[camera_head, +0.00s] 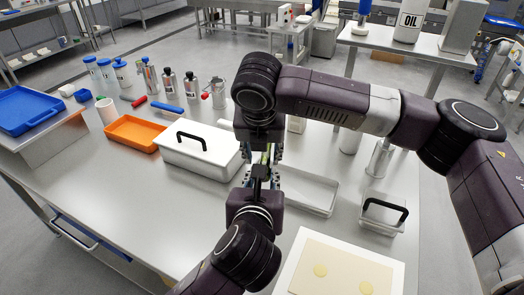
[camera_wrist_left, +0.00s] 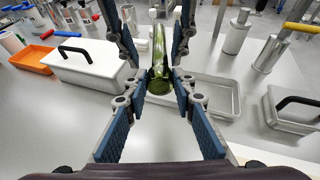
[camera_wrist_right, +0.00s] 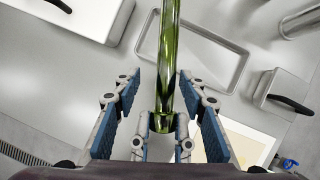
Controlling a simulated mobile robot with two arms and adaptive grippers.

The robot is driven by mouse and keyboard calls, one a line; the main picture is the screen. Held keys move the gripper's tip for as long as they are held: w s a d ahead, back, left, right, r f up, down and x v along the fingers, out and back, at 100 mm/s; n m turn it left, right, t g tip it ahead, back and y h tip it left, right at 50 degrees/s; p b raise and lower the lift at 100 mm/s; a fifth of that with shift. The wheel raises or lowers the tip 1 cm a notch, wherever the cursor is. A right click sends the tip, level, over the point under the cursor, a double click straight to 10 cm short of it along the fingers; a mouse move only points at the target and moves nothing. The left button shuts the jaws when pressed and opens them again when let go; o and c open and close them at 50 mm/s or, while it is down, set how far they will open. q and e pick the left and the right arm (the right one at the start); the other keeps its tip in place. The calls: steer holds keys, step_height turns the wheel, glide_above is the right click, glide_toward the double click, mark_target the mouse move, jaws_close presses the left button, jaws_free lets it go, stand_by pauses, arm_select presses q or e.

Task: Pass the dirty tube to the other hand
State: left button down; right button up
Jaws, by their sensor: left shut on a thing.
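The green glass tube (camera_head: 268,153) is held in the air between my two grippers, above the table; it also shows in the left wrist view (camera_wrist_left: 159,48) and the right wrist view (camera_wrist_right: 168,55). My left gripper (camera_head: 264,172) comes from the near side and is shut on the tube. My right gripper (camera_wrist_right: 161,75) points at it from the far side. Its fingers stand on either side of the tube, with a gap showing at the left finger, so it looks open. In the head view the fingers partly hide the tube.
A white lidded box (camera_head: 200,158) and an orange tray (camera_head: 130,133) stand left of the grippers. An empty metal tray (camera_head: 312,192) lies below right. A small lidded container (camera_head: 380,215) and a pasta board (camera_head: 345,262) are at right. The table's front left is clear.

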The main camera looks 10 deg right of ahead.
arm_select(q)
steer(key=shift+d, duration=0.1)
arm_select(e)
steer(key=shift+a, duration=0.1)
jaws_close()
arm_select(q)
steer(key=c, duration=1.5)
jaws_free()
steer(key=shift+c, duration=0.2)
arm_select(e)
steer(key=shift+r, duration=0.1)
arm_select(q)
steer(key=shift+s, duration=0.1)
